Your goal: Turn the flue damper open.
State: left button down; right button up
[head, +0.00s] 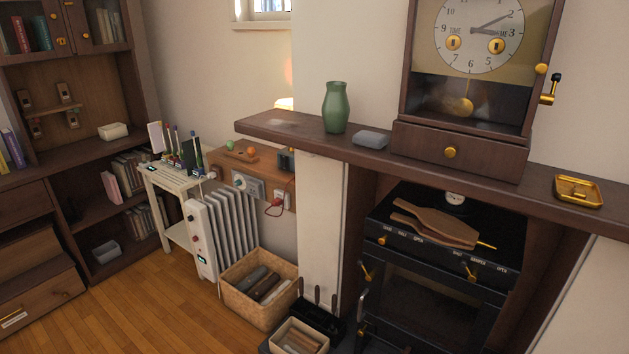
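A black stove (430,300) stands below the mantel shelf at the lower right. Its top front edge carries two small brass controls with white lettering: a left one (383,240) and a right one (470,271). Each has several position words beside it, partly too small to read, with "HALF" and "OPEN" seemingly among them. I cannot tell for certain which is the flue damper or its exact setting. Neither of my grippers shows in the head view.
Wooden bellows (435,225) lie on the stove top. The mantel shelf (300,133) juts out above, holding a green vase (336,107), a clock (460,143) and a brass tray (579,191). A log basket (258,288) and a radiator (205,240) stand left. Wooden floor (140,315) is clear.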

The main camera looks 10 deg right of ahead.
aim_at(468, 271)
jog(key=z, duration=1.25)
